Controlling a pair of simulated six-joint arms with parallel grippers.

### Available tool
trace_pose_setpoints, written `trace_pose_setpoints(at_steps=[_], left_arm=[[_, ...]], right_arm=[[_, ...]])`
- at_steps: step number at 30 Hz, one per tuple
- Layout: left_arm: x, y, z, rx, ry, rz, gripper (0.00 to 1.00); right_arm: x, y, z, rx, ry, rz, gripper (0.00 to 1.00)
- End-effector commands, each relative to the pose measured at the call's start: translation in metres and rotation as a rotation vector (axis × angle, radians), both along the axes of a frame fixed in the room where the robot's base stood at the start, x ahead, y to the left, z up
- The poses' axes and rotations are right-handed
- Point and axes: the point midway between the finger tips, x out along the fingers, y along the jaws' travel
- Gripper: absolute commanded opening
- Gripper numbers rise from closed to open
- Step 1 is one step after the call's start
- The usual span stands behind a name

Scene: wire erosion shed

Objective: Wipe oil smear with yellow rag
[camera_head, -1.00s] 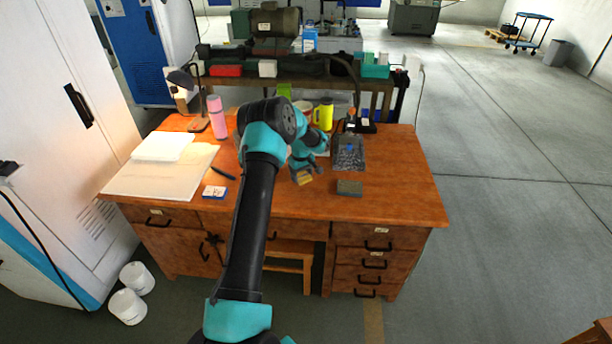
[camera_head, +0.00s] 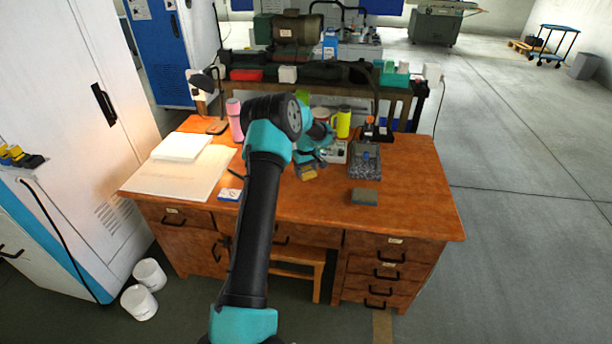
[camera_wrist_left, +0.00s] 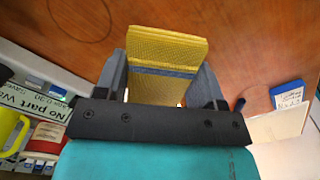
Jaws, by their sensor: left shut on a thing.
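The yellow rag (camera_wrist_left: 167,58), with a blue-grey stripe across it, is pinched between the two fingers of my left gripper (camera_wrist_left: 165,85) in the left wrist view. In the head view the rag (camera_head: 308,174) hangs below my left gripper (camera_head: 305,166), over the middle of the wooden desk (camera_head: 420,215). It looks a little above the desk top; contact cannot be told. I cannot make out the oil smear for sure. A darker brown round patch (camera_wrist_left: 257,99) shows on the wood in the left wrist view. My right gripper is not in view.
The desk's right front is clear.

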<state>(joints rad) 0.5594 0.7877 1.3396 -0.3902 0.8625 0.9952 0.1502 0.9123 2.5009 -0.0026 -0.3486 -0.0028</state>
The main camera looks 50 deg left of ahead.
Motion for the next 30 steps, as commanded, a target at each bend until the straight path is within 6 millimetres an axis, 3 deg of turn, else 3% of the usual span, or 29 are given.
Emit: trace_pose_setpoints(at_steps=[6,12,23,30], left_arm=[[0.0,0.001,0.021,0.002,-0.001,0.001,0.37],[-0.001,0.001,0.029,0.002,-0.001,0.002,0.37],[-0.001,0.0,0.029,0.001,0.0,0.0,0.37],[-0.009,-0.018,0.02,-0.001,0.001,-0.049,0.37]], right_arm=[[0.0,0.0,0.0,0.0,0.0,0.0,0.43],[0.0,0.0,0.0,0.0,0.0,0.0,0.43],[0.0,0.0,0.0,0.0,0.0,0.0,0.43],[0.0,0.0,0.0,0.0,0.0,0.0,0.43]])
